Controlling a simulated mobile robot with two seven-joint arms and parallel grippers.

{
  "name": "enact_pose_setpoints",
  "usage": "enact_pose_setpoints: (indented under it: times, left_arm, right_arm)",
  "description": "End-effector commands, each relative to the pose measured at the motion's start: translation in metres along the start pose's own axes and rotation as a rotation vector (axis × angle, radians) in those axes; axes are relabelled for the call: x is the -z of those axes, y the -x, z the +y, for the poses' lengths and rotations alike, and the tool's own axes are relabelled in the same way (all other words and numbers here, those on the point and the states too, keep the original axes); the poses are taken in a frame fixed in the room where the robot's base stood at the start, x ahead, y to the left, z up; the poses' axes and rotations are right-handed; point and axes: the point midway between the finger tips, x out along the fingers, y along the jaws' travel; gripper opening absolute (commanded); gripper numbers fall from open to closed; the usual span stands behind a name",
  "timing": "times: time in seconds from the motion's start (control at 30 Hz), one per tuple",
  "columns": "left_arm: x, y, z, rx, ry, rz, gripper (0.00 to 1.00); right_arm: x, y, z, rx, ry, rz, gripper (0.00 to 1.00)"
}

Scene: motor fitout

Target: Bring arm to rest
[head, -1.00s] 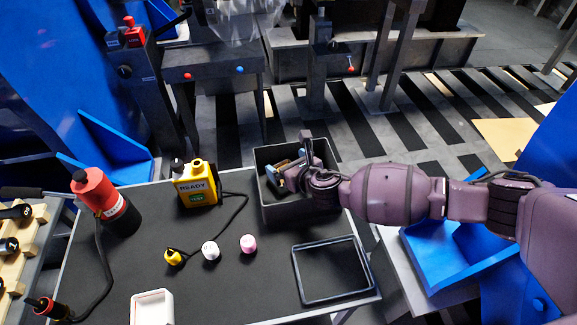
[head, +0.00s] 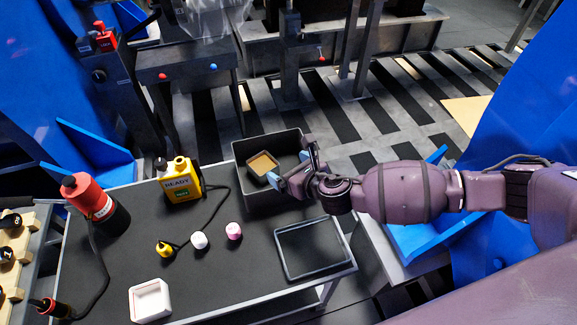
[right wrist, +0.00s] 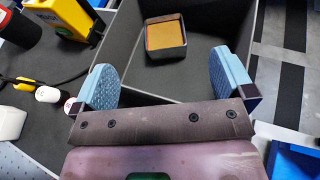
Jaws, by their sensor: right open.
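My right gripper (head: 293,182) is over the right side of the dark grey bin (head: 270,196) at the back right of the table. In the right wrist view its two blue fingertips (right wrist: 165,82) are spread wide with nothing between them. A small dark square box with an orange-brown face (head: 263,166) lies inside the bin, apart from the fingers; it also shows in the right wrist view (right wrist: 166,36). My right arm reaches in from the right. My left gripper is not in view.
On the black table (head: 120,241) stand a yellow READY container (head: 180,182), a red cylinder (head: 90,197), yellow, white and pink capped pieces (head: 233,231), a white tray (head: 150,300) and a black frame (head: 313,247). Blue panels stand at both sides.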

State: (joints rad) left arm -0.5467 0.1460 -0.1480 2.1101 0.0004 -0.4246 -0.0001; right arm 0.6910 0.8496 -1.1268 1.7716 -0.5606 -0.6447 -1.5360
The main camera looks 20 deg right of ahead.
Motion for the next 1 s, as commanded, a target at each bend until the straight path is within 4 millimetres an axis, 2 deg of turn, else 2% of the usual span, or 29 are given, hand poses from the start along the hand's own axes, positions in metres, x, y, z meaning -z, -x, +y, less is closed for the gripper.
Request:
enact_pose_setpoints:
  times: [0.37,0.53,0.67,0.77,0.9,1.0]
  left_arm:
    - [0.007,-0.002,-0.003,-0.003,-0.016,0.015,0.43]
    - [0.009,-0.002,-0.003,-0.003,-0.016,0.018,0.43]
    - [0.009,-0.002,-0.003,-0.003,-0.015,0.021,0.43]
    - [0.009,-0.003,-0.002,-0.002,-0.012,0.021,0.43]
    - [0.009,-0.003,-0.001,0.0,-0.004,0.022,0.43]
    - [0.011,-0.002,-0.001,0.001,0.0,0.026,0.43]
  right_arm:
    - [0.0,0.0,0.0,0.0,-0.013,0.0,1.0]
    - [0.001,0.0,0.002,-0.011,-0.17,0.006,1.0]
    - [-0.003,0.001,0.01,-0.043,-0.433,0.029,1.0]
    - [-0.025,-0.002,0.019,-0.078,-0.68,0.023,1.0]
    - [-0.051,0.002,0.043,-0.14,-1.102,0.035,1.0]
    - [-0.062,0.014,0.059,-0.177,-1.448,0.057,1.0]
